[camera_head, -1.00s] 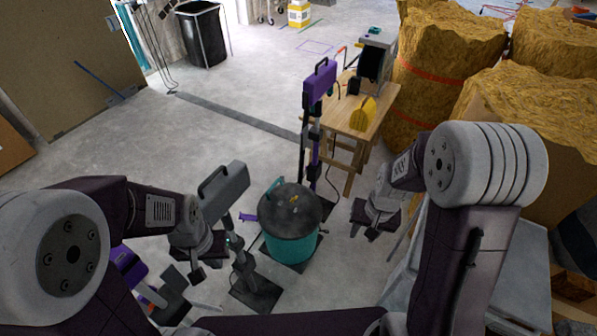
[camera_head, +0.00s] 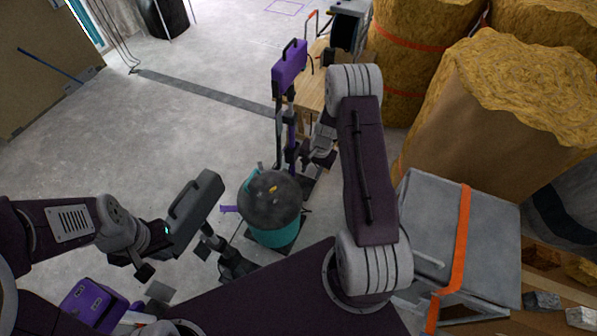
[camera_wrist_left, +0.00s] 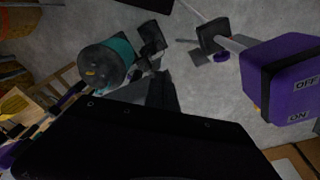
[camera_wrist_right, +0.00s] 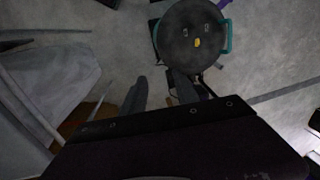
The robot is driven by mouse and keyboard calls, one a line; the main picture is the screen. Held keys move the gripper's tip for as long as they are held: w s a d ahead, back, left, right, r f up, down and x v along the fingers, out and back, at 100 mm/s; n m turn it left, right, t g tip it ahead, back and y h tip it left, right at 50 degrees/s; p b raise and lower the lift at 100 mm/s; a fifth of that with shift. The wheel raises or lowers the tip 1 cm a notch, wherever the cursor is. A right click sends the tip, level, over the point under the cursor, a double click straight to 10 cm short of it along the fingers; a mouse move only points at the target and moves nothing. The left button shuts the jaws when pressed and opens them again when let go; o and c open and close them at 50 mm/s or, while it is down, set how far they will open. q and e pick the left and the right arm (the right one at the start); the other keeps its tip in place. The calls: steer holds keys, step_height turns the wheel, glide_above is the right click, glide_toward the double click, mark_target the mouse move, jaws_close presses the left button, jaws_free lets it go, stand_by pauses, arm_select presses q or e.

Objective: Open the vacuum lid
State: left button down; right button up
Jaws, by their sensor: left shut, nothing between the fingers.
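The vacuum (camera_head: 272,236) is a teal drum with a dark round lid (camera_head: 270,203), standing on the floor in the middle of the head view. The lid covers the drum top and has small yellow marks; a teal handle shows at its edge in the right wrist view (camera_wrist_right: 227,38). The vacuum also shows in the left wrist view (camera_wrist_left: 121,48). My left gripper (camera_head: 148,272) is shut and empty, left of the vacuum and apart from it. My right gripper (camera_wrist_right: 158,92) is open and empty, its fingers apart, pointing toward the lid without visible contact.
A grey-headed stand (camera_head: 195,212) stands between my left gripper and the vacuum. A purple-headed stand (camera_head: 289,66) rises behind the vacuum. A purple box (camera_wrist_left: 285,80) marked ON and OFF is at lower left. A grey table (camera_head: 462,225) is at right; floor at left is open.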

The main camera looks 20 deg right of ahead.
step_height(320, 180, down, 9)
steer(key=w, duration=0.1)
steer(key=shift+a, duration=0.4)
steer(key=shift+w, duration=0.1)
steer(key=shift+c, duration=0.4)
steer(key=shift+f, duration=0.1)
jaws_close()
stand_by(0.7)
steer(key=shift+o, duration=0.4)
jaws_free()
